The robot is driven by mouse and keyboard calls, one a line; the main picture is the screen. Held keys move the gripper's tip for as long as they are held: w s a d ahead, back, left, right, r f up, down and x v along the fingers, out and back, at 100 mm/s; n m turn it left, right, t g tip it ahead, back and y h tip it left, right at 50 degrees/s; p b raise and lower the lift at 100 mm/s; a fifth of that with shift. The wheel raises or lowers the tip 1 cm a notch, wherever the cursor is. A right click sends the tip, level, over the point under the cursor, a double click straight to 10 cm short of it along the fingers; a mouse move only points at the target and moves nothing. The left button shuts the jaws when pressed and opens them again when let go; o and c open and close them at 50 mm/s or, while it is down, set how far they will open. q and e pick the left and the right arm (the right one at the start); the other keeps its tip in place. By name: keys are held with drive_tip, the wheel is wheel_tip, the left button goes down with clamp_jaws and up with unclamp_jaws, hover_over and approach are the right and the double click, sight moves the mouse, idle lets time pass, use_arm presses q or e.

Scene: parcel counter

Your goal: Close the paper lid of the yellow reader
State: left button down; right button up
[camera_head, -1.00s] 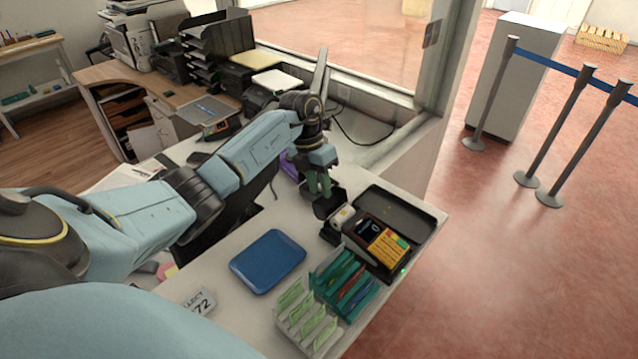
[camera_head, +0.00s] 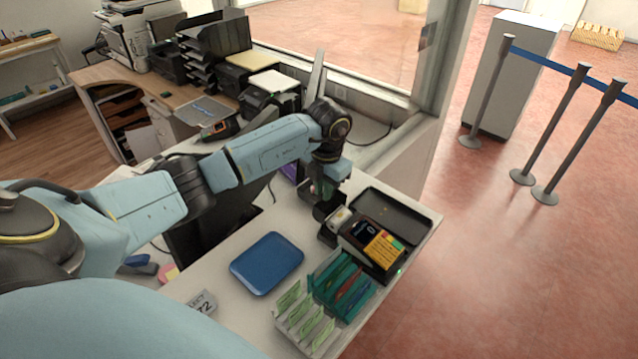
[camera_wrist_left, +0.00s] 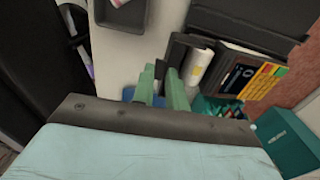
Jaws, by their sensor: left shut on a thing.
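The yellow reader (camera_head: 378,248) is a dark device with a yellow keypad and small screen, near the counter's right edge. The wrist view also shows the reader (camera_wrist_left: 240,75), the roll (camera_wrist_left: 198,66) and the dark lid (camera_wrist_left: 182,48). My left gripper (camera_head: 321,190) is at the lid, its green fingers (camera_wrist_left: 160,88) shut on it; the exact contact is partly hidden. My right gripper is out of view.
A dark tray (camera_head: 395,214) lies behind the reader. A glass window with a frame (camera_head: 432,60) borders the counter behind.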

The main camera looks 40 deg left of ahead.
use_arm(q)
drive_tip(key=shift+d+r+y, duration=0.25)
drive_tip(key=shift+d+y, duration=0.95)
drive_tip(key=shift+y, duration=0.4)
drive_tip(key=c, duration=1.5)
unclamp_jaws()
drive_tip(key=shift+o, duration=0.2)
drive_tip(key=shift+r, duration=0.1)
drive_tip(key=v, duration=1.3)
drive_tip(key=shift+s, duration=0.25)
drive_tip(key=shift+d+r, duration=0.1)
drive_tip(key=shift+d, duration=0.05)
